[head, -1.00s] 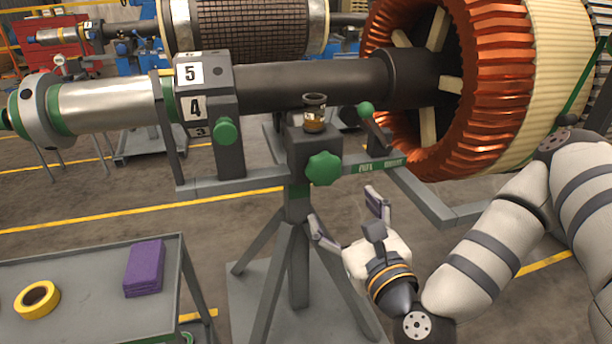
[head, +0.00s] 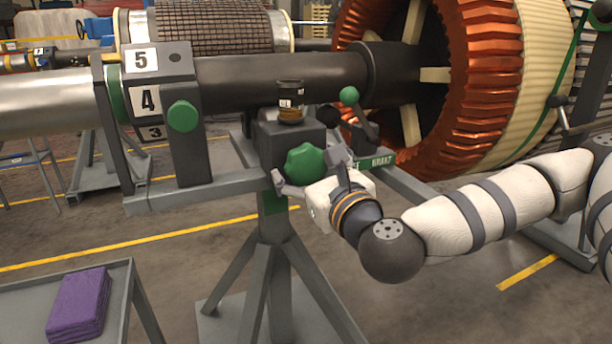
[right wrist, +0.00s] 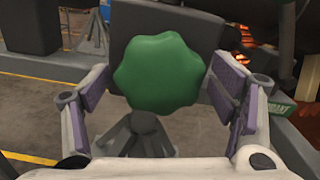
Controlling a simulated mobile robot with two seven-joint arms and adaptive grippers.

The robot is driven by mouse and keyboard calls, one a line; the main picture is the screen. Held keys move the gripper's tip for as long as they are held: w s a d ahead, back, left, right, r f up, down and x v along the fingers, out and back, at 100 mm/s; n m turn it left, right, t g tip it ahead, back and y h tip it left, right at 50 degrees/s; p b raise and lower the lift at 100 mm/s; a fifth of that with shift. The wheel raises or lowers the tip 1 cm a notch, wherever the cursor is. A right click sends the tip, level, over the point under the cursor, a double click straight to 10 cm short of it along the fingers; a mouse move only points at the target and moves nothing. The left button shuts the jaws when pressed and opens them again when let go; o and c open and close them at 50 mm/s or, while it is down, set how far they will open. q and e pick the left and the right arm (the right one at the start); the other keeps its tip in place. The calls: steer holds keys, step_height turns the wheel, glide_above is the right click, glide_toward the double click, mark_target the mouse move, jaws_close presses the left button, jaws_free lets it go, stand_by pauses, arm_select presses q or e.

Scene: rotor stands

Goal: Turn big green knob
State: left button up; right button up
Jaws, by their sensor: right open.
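The big green knob (head: 305,163) is a lobed knob on the front of the stand's dark grey block (head: 268,140). My right gripper (head: 312,174) is open at the knob, coming in from the lower right. In the right wrist view the big green knob (right wrist: 158,73) sits centred between the two spread fingers (right wrist: 160,98). Gaps show on both sides of the knob, so neither purple finger pad visibly touches it. My left gripper is not in view.
A smaller green knob (head: 183,116) is on the numbered block to the left. A green-balled lever (head: 349,96) and a small jar (head: 290,101) are close above my right gripper. A copper-wound stator (head: 490,70) fills the upper right. A purple cloth stack (head: 79,304) lies on a grey cart (head: 120,290).

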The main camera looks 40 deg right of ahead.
steer(key=c, duration=1.2)
steer(key=shift+o, duration=0.2)
steer(key=shift+r+n, duration=0.1)
steer(key=shift+n, duration=0.2)
